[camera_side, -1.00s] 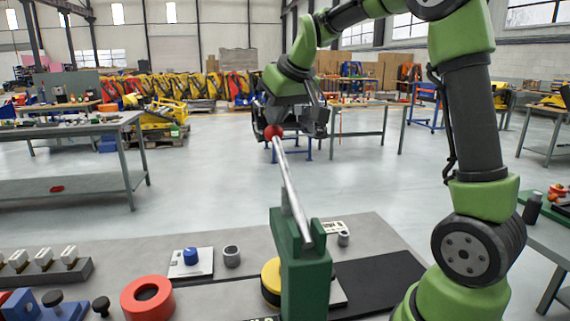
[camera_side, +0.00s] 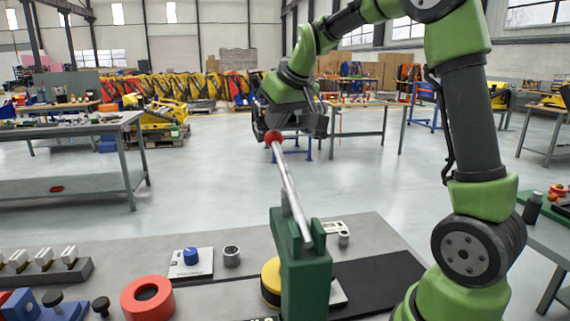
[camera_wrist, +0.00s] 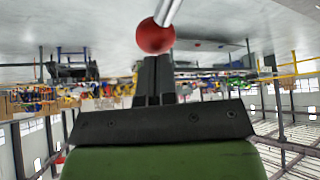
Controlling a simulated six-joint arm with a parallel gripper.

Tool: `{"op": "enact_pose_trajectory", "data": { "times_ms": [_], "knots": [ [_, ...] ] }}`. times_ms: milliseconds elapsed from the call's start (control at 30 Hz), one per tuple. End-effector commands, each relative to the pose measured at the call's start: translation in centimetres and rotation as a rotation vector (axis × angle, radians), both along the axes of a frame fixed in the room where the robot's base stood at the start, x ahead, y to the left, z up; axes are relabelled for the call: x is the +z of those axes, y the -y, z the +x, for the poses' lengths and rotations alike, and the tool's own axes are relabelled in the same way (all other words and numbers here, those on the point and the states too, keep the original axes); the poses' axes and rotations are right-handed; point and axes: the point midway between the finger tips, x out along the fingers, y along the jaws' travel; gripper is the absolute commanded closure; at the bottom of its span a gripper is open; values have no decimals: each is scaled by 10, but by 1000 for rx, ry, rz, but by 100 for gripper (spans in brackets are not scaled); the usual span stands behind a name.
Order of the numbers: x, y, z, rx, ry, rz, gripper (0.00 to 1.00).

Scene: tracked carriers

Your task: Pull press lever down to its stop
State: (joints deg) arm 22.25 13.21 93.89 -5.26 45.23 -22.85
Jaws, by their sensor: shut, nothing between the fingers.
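The press lever is a silver rod (camera_side: 288,185) with a red ball knob (camera_side: 273,136) at its upper end. It rises steeply to the left from the green press frame (camera_side: 305,275). My gripper (camera_side: 268,126) is right at the knob, with its dark body above and to the right. In the wrist view the two dark fingers (camera_wrist: 154,60) are together with nothing between them. Their tips meet or overlap the edge of the red knob (camera_wrist: 155,38); I cannot tell whether they touch it.
On the bench (camera_side: 215,285) stand a red ring (camera_side: 147,311), a blue knob on a white plate (camera_side: 191,257), a grey cylinder (camera_side: 231,257) and a yellow round part (camera_side: 271,275). A black mat (camera_side: 375,283) lies right of the press. The air left of the lever is clear.

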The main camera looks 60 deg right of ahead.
Motion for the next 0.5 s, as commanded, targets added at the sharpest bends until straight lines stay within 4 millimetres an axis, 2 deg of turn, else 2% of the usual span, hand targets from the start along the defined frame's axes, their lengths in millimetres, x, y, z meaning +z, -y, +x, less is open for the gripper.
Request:
{"op": "enact_pose_trajectory", "data": {
  "times_ms": [500],
  "knots": [
    [-4,1,1,-1,-1,1,100]
  ]
}}
